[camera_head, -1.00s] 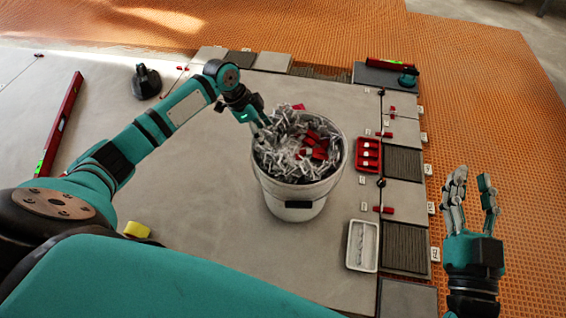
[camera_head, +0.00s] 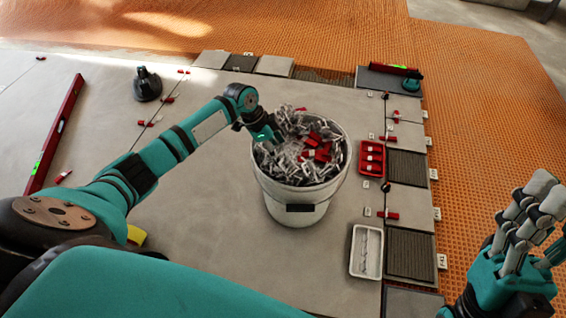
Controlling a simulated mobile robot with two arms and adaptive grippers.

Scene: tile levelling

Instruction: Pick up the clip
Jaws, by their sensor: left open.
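A white bucket (camera_head: 297,212) stands on the grey tiled floor in the middle of the head view, filled with a heap of pale clips (camera_head: 284,163) and some red pieces (camera_head: 318,152). My left gripper (camera_head: 274,137) is at the left rim of the bucket, over the edge of the heap. It is open, but its fingertips are hard to make out against the clips. No single clip shows held in it.
A red tray (camera_head: 371,158) and a white tray (camera_head: 365,251) lie right of the bucket. A red level (camera_head: 57,133) lies at left and a black suction tool (camera_head: 147,84) stands behind. Small clips and red wedges sit along the tile joints.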

